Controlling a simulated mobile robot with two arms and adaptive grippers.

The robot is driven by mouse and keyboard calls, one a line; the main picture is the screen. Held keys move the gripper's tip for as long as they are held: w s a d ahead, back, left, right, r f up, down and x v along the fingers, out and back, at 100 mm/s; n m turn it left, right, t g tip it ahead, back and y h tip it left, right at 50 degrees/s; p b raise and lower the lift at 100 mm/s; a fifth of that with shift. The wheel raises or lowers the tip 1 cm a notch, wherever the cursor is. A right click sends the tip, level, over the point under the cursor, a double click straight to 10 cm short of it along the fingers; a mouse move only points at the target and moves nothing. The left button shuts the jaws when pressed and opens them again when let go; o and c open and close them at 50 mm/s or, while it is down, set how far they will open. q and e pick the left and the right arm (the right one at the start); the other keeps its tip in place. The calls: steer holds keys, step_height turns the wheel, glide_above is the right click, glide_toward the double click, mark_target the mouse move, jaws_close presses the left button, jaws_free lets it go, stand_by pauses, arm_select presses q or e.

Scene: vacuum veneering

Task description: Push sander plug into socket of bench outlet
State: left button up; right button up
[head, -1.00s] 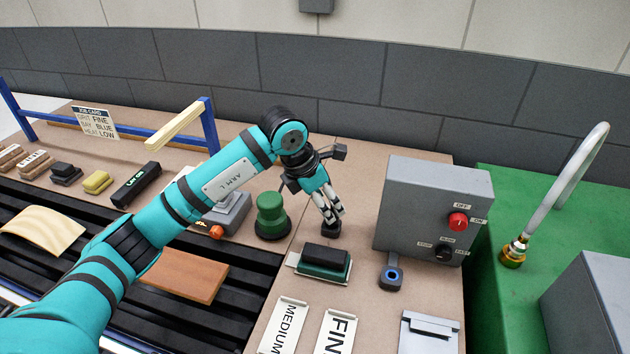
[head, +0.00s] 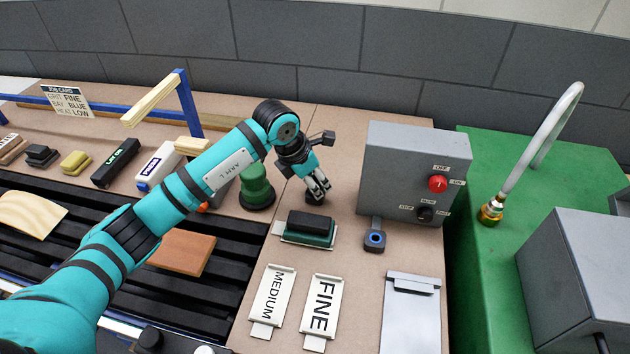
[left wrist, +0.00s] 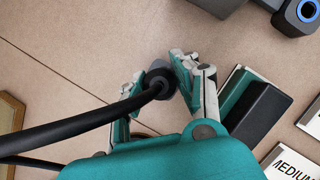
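The sander plug (left wrist: 158,82) is a dark round piece with a thick black cable running off to the left in the left wrist view. My left gripper (left wrist: 157,72) is low over the bench with its fingers on either side of the plug and looks open. In the head view the left gripper (head: 318,197) hides most of the plug. The bench outlet (head: 375,237) is a small grey block with a blue-ringed socket, in front of the control box; it also shows at the top right of the left wrist view (left wrist: 300,14). My right gripper is out of view.
A grey control box (head: 412,170) with a red knob stands behind the outlet. A green knobbed piece (head: 256,188) stands left of the gripper. MEDIUM (head: 272,295) and FINE (head: 322,305) plates lie in front.

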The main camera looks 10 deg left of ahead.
mark_target(315, 180)
arm_select(q)
jaws_close()
steer(key=shift+r, duration=0.15)
steer(key=shift+w+r, duration=0.1)
steer(key=shift+r, duration=0.2)
steer(key=shift+r+p, duration=0.5)
steer(key=shift+r, duration=0.5)
steer(key=shift+r+p, duration=0.5)
